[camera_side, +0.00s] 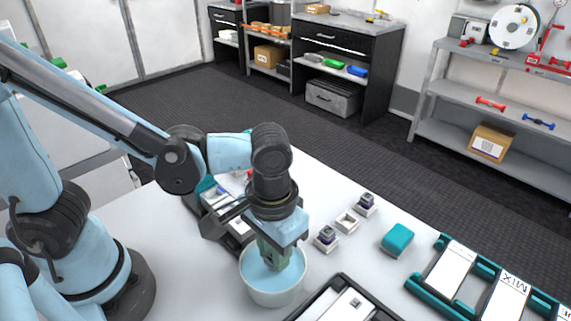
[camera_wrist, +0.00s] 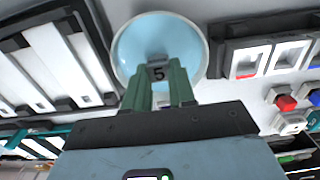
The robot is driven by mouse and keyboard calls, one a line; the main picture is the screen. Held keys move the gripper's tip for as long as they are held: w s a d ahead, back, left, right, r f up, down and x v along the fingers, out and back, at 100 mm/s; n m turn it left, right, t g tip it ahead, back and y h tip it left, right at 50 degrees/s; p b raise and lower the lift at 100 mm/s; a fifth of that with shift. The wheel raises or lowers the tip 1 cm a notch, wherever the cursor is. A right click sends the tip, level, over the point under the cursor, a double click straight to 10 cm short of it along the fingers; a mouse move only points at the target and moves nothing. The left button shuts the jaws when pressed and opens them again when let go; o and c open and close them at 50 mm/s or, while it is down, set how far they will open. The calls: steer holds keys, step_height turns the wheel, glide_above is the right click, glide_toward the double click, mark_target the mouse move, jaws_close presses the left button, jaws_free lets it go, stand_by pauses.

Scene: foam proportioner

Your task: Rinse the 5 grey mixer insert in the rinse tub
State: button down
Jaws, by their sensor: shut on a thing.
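The grey mixer insert (camera_wrist: 158,73) marked 5 is between the green fingertips of my gripper (camera_wrist: 162,82) in the wrist view. My gripper (camera_side: 272,260) is shut on it and points down into the rinse tub (camera_side: 273,296), a round white tub with light blue inside. In the side view the fingertips are inside the tub's rim, and the insert is hidden there. The tub (camera_wrist: 122,47) lies behind the insert in the wrist view. I cannot tell how deep the insert sits in the blue.
Several small white holders stand right of the tub, two with dark inserts (camera_side: 326,236) (camera_side: 365,202), one looking empty (camera_side: 347,222). A teal block (camera_side: 397,239) and a teal-framed rack (camera_side: 436,262) are farther right. A black-edged tray (camera_side: 318,301) is close in front.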

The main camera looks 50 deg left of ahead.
steer(key=shift+r, duration=3.65)
